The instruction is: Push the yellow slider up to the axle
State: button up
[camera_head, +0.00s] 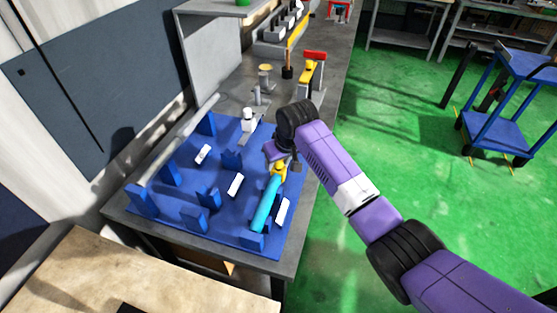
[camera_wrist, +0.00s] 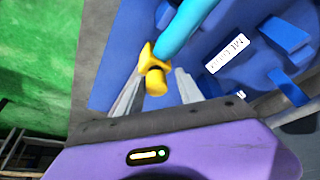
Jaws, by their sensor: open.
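The yellow slider (camera_wrist: 154,72) shows in the wrist view at the lower end of a cyan axle (camera_wrist: 186,30), between my gripper's fingers. In the head view the yellow slider (camera_head: 279,172) is partly hidden by my wrist, and the cyan axle (camera_head: 266,204) runs from it toward the front of the blue fixture board (camera_head: 222,165). The two look in contact or nearly so; I cannot tell which. My gripper (camera_wrist: 158,88) is open, with one grey finger on each side of the slider. In the head view its fingers are mostly hidden.
Blue upright blocks (camera_head: 208,197) and white labels (camera_head: 236,185) stand on the board, left of the axle. Green floor lies right.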

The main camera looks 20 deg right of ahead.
dwell(0.3)
jog(key=v, duration=0.7)
jog(key=shift+r+b, duration=0.35)
jog(key=shift+b, duration=0.05)
jog(key=shift+s, duration=0.1)
